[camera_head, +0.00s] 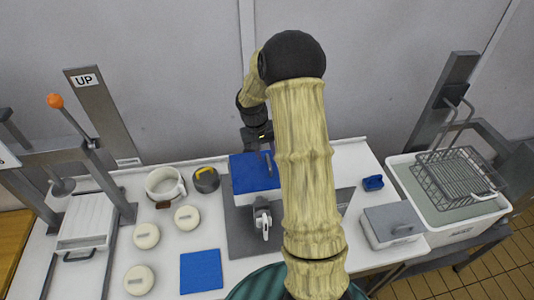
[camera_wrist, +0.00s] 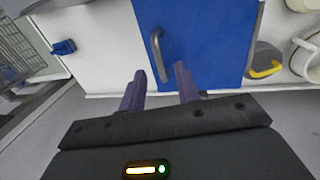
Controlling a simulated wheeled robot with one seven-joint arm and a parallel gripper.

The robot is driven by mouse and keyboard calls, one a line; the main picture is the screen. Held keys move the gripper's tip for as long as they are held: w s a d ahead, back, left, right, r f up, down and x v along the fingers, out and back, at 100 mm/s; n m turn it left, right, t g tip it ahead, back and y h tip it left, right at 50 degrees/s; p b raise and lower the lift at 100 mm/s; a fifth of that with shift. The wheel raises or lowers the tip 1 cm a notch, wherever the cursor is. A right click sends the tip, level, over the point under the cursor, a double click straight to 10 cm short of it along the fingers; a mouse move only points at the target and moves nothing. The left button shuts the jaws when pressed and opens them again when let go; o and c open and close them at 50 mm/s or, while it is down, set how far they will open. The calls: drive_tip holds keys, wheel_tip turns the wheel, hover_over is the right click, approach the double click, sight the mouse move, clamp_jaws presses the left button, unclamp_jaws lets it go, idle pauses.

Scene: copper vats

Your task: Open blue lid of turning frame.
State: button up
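The blue lid (camera_head: 250,173) lies flat and closed on the turning frame (camera_head: 241,215) at the middle of the white table. In the wrist view the blue lid (camera_wrist: 205,45) fills the upper middle. Its grey bar handle (camera_wrist: 157,50) stands near the lid's left edge there. My gripper (camera_wrist: 160,75) is open and empty, with its two purple fingers apart. The fingertips are close to the near end of the handle, and I cannot tell whether they touch it. In the head view my arm hides the right part of the frame, and the fingers show only partly.
A white mug (camera_head: 164,185) and a grey-yellow round tool (camera_head: 206,180) stand left of the frame. Several white discs (camera_head: 147,236) and a blue mat (camera_head: 201,270) lie nearer. A small blue object (camera_head: 373,183), a grey-lidded box (camera_head: 393,222) and a wire basket (camera_head: 458,178) are at right.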

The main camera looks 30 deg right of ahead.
sight(254, 167)
drive_tip(key=shift+s+d+f, duration=0.1)
drive_tip(key=shift+d+f, duration=0.05)
drive_tip(key=shift+f, duration=0.6)
drive_tip(key=shift+d+f, duration=0.15)
drive_tip(key=shift+f, duration=0.55)
clamp_jaws()
drive_tip(key=shift+r, duration=0.1)
